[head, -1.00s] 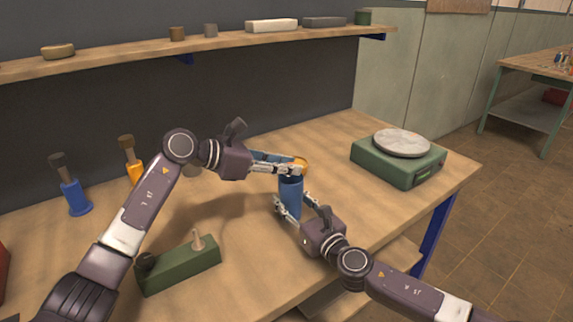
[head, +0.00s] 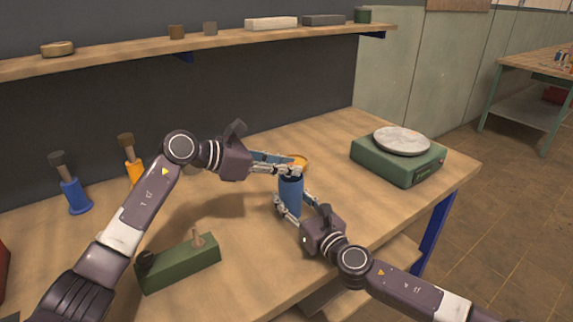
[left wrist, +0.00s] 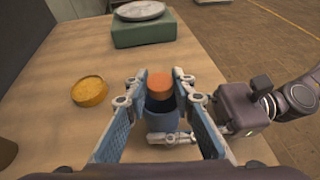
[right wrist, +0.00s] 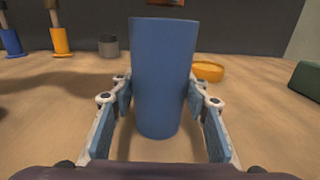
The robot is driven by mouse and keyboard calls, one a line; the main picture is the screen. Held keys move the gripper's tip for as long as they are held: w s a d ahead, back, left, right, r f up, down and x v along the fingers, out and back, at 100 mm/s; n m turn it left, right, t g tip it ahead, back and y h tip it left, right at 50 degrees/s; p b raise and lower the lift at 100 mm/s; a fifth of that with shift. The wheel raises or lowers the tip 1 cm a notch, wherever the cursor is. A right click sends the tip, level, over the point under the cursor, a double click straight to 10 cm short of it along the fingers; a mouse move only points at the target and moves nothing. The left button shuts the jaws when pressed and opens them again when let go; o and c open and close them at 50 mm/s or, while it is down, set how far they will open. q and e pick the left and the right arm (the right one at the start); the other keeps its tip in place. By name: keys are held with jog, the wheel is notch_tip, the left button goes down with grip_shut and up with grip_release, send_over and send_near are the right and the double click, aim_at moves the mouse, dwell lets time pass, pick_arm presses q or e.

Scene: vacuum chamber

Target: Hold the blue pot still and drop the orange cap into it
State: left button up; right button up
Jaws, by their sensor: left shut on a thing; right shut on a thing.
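The blue pot (head: 290,193) stands upright on the bench. My right gripper (head: 294,204) is shut around its sides, one finger on each side, as the right wrist view shows the pot (right wrist: 162,80) between the fingers. My left gripper (head: 293,170) is shut on the orange cap (left wrist: 185,77), right over the pot's dark open mouth (left wrist: 160,106). In the head view the left fingers mostly hide the cap. The right wrist view shows only a sliver of it (right wrist: 165,2) at the top edge.
A round orange dish (left wrist: 90,91) lies on the bench behind the pot. A green scale (head: 398,160) with a round plate stands at right. A green block (head: 180,265) is in front at left. Blue (head: 74,193) and orange (head: 134,172) holders stand at back left.

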pick_arm(q)
jog(key=shift+f, duration=0.25)
dwell(0.5)
jog(key=o, duration=0.8)
jog(key=shift+o, duration=0.7)
jog(key=shift+o, duration=1.4)
jog(key=shift+r, duration=0.1)
jog(key=shift+r, duration=2.45)
